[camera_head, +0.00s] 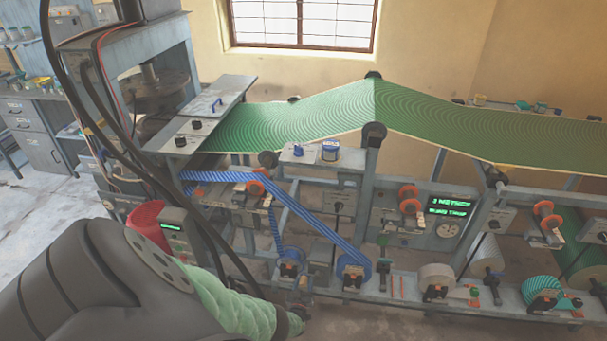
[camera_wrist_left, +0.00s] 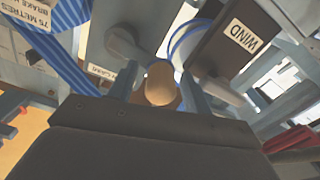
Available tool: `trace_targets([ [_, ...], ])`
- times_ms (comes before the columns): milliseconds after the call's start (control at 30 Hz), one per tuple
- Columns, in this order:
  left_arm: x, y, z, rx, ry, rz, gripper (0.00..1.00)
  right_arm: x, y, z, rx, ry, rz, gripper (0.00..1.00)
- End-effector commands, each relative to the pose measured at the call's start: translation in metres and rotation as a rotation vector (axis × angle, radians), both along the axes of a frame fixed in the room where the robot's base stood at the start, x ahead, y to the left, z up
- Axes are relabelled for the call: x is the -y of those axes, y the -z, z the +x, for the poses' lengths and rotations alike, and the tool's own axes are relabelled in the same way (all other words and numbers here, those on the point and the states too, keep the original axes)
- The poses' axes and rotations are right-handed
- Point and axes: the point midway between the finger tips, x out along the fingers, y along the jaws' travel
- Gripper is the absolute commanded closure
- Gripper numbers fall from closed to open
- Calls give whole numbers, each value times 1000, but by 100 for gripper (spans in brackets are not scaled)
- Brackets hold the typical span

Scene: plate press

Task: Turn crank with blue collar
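My left gripper (camera_head: 301,297) is small and partly hidden at the lower middle of the head view, beyond my green-sleeved forearm. In the left wrist view its two fingers (camera_wrist_left: 159,84) stand apart on either side of a tan rounded knob (camera_wrist_left: 160,86). Narrow gaps seem to show beside the knob, so I see no clear grip. A blue ring (camera_wrist_left: 172,42) around a pale round part shows behind the fingers, beside a dark box marked WIND (camera_wrist_left: 235,40). I cannot tell whether this ring is the crank's collar. My right gripper is not in view.
The long machine frame carries a green patterned web (camera_head: 300,115) on top and blue striped webbing (camera_head: 315,222) below. Blue spools (camera_head: 353,270) sit on its low rail. A red bucket (camera_head: 147,216) and the press (camera_head: 150,85) stand at the left. Bare floor lies in front.

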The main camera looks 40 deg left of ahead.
Motion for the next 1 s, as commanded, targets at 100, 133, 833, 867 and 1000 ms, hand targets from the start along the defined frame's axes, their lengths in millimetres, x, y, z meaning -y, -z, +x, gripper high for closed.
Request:
trace_targets([
  [100,0,-1,0,1,0,1,50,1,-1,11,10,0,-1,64],
  [133,0,-1,-1,1,0,1,50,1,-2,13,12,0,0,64],
  [833,43,0,-63,-1,0,0,50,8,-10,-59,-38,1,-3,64],
  [867,43,0,-64,-1,0,1,50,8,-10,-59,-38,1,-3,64],
  [1000,44,0,-65,-1,0,1,50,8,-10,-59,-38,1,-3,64],
])
